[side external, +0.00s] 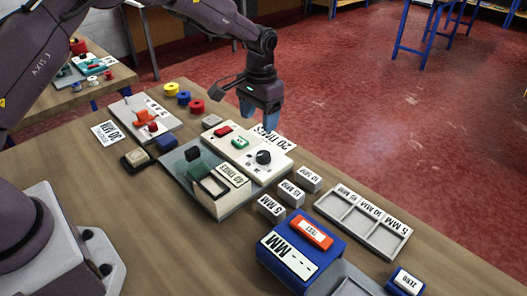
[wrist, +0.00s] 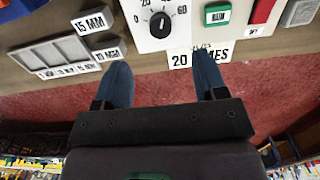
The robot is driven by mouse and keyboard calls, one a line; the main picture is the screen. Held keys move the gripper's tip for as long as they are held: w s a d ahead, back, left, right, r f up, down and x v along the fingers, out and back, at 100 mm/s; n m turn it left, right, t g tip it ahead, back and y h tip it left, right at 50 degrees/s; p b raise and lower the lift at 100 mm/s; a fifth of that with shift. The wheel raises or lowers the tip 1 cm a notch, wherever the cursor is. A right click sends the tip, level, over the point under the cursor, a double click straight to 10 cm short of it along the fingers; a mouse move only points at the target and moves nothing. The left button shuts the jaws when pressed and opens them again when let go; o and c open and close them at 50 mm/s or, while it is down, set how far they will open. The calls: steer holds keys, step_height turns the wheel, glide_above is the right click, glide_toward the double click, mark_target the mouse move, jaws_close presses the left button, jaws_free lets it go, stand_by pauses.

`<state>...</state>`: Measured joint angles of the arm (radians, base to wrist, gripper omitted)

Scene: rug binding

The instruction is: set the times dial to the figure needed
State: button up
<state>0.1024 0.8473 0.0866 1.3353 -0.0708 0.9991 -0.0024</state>
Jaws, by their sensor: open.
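The times dial is a round black knob (side external: 263,157) on a white panel (side external: 247,163). In the wrist view the knob (wrist: 160,25) has figures around it, among them 20, 40 and 60. A pale line marks the knob, but I cannot read exactly which figure it points to. A card reading "20 TIMES" (wrist: 182,60) lies along the panel edge nearest my gripper; it also shows in the side view (side external: 275,139). My gripper (side external: 260,121) is open and empty, above the panel's far edge. In the wrist view its blue fingers (wrist: 162,75) are spread, apart from the knob.
The panel also carries a green button (side external: 240,143) and a red switch (side external: 223,131). Marked blocks (side external: 270,206) and a grey compartment tray (side external: 359,226) stand to the right. A blue box (side external: 289,257) is in front. Several coloured spools (side external: 184,98) lie behind, at left.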

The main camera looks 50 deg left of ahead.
mark_target(264, 154)
steer(key=f, duration=0.3)
steer(key=w+f, duration=0.1)
steer(key=f, duration=0.7)
steer(key=shift+w+d+f, duration=0.1)
steer(key=shift+w+f, duration=0.05)
steer(key=shift+f, duration=0.1)
steer(key=c, duration=0.9)
